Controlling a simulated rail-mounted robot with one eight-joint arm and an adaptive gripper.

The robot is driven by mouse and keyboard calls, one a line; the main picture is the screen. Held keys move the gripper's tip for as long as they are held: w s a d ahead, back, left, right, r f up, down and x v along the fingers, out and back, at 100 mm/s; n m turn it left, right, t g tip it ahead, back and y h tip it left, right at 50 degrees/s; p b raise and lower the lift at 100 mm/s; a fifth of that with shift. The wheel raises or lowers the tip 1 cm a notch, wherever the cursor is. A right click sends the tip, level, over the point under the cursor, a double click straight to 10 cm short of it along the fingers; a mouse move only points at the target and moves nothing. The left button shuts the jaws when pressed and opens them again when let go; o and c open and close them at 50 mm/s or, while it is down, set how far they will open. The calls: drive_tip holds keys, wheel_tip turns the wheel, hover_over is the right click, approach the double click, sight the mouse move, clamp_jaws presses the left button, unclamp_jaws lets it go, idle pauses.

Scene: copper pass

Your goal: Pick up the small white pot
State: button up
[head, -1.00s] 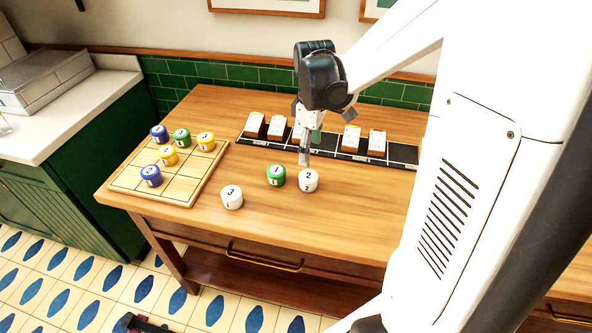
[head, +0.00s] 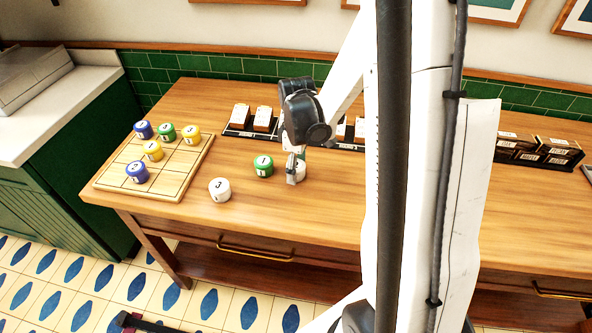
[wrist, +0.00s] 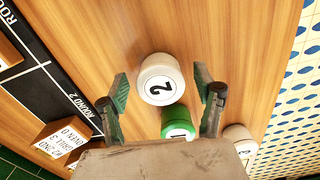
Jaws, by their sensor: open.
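A white pot marked 2 (wrist: 160,68) shows in the wrist view between the two open fingers of my gripper (wrist: 167,90), with gaps on both sides. In the head view this white pot (head: 300,172) is partly hidden behind my gripper (head: 291,170), whose fingers point down beside it. A second white pot, marked 3 (head: 219,190), stands further left on the table. It also shows at the lower right of the wrist view (wrist: 240,142). I cannot tell which white pot is smaller. My gripper holds nothing.
A green pot (head: 263,166) stands close to the white pot marked 2. A wooden grid board (head: 120,187) at left carries several blue, green and yellow pots. A black tray with card blocks (head: 237,131) runs along the back. The table front (head: 260,213) is clear.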

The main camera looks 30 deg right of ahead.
drive_tip(key=shift+f, duration=0.1)
drive_tip(key=c, duration=1.3)
drive_tip(key=shift+c, duration=0.2)
